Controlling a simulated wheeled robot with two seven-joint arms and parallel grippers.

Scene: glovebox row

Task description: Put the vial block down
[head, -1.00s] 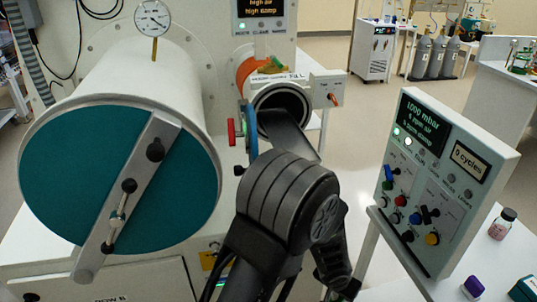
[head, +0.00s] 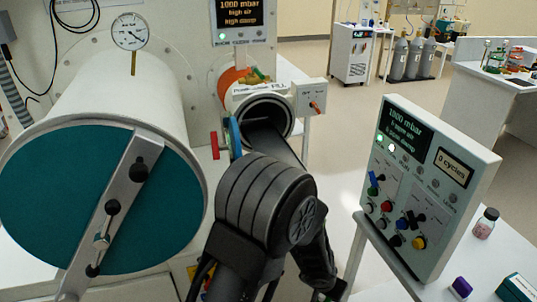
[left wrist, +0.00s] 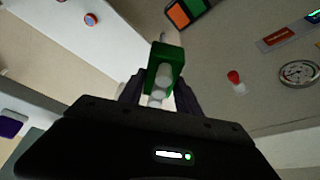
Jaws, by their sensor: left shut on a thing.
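The vial block is a green block (left wrist: 153,72) with pale vial-like cylinders showing at its near side, in the left wrist view. My left gripper (left wrist: 160,84) is shut on it, with one dark finger on each side. What lies directly under the block cannot be told. In the head view a black arm (head: 265,200) of mine stands in the middle, in front of a small round port (head: 262,112). The block and the fingers cannot be made out there. My right gripper is in neither view.
A large chamber with a teal door (head: 95,205) stands at left. A control panel (head: 425,190) stands at right on a white table. A capped bottle (head: 486,223), a purple-topped item (head: 461,287) and a teal box (head: 517,288) are by it. Floor shows beyond the port.

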